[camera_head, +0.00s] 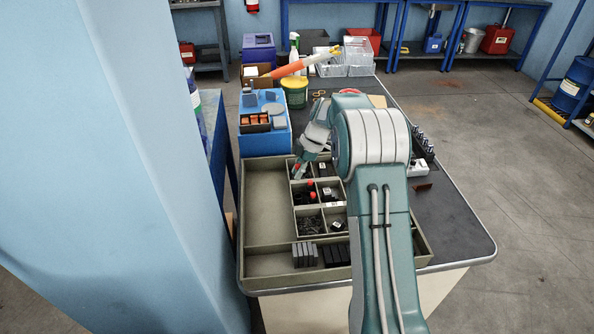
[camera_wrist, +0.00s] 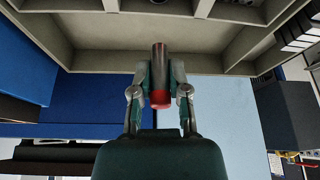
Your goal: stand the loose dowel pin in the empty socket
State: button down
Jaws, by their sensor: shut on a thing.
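My gripper (camera_wrist: 160,85) is shut on the dowel pin (camera_wrist: 160,61), a dark cylinder with a red end, in the wrist view. One finger presses on each side of it, and the red end faces the wrist camera. In the head view my gripper (camera_head: 299,170) points down over the upper left small compartments of the grey divided tray (camera_head: 268,198). A bit of red shows at its fingers there. Two more red-topped pieces, one of them a red-ended piece (camera_head: 310,184), are in the tray beside it. I cannot make out the empty socket in either view.
A blue box (camera_head: 279,144) with parts on top stands behind the tray, with a green tub (camera_head: 294,90) beyond. A dark rack (camera_head: 422,143) of small upright pieces is right of my arm. Dark blocks (camera_head: 305,254) lie in the tray's front. The dark benchtop (camera_head: 452,222) is clear at right.

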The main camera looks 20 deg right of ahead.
aim_at(295, 199)
jog(key=shift+f, duration=4.5)
jog(key=shift+s, duration=0.1)
jog(key=c, duration=0.5)
grip_release()
jog(key=shift+f, duration=0.15)
jog(key=shift+c, duration=0.2)
jog(key=v, duration=1.2)
